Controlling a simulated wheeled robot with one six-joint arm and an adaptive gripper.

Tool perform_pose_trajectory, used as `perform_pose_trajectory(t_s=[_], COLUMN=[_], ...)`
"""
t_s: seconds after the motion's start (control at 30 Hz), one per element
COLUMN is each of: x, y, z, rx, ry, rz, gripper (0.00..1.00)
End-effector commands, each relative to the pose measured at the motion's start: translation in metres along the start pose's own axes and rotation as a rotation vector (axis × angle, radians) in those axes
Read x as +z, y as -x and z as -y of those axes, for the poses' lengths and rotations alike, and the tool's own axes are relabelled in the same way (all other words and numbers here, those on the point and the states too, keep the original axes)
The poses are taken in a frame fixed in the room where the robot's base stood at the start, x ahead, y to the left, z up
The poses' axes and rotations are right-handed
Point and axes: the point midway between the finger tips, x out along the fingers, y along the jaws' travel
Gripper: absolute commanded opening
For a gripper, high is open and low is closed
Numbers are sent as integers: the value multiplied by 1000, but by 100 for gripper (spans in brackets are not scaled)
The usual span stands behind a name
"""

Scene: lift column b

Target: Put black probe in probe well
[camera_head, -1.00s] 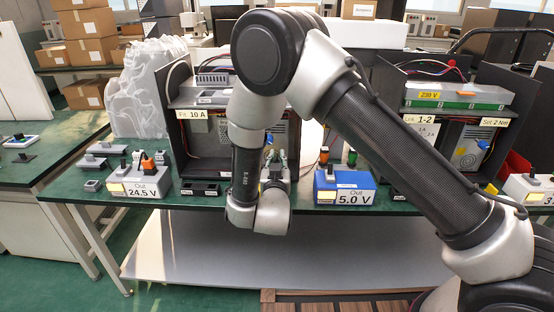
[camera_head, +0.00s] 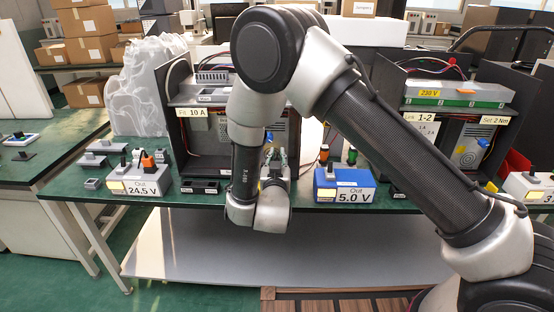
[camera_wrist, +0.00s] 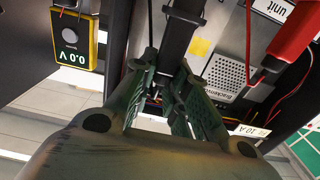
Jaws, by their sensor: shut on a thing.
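My gripper (camera_wrist: 165,82) has its green-padded fingers closed around a black rod-like thing, the black probe (camera_wrist: 181,40), in the wrist view. The probe runs up out of the top of the picture, so its far end is hidden. In the head view my gripper (camera_head: 275,160) stands upright over the front of the bench, beside the left open cabinet. The probe cannot be made out clearly there. A dark block with openings (camera_head: 199,187) lies on the bench left of my wrist; its label is too small to read, so I cannot tell whether it is the probe well.
A yellow meter reading 0.0 V (camera_wrist: 76,38) and a red probe (camera_wrist: 294,36) with a red lead are close by in the wrist view. The grey 24.5 V box (camera_head: 139,183) and blue 5.0 V box (camera_head: 345,187) flank my wrist on the green bench (camera_head: 230,201).

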Motion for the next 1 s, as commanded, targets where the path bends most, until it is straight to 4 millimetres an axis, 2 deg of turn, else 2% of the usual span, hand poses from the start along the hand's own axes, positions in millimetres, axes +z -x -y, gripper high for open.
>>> perform_pose_trajectory(t_s=[0.3,1.0], x=[1,19], y=[0,0], z=[0,0], rx=[0,0], ry=[0,0], rz=[0,1], gripper=[0,0])
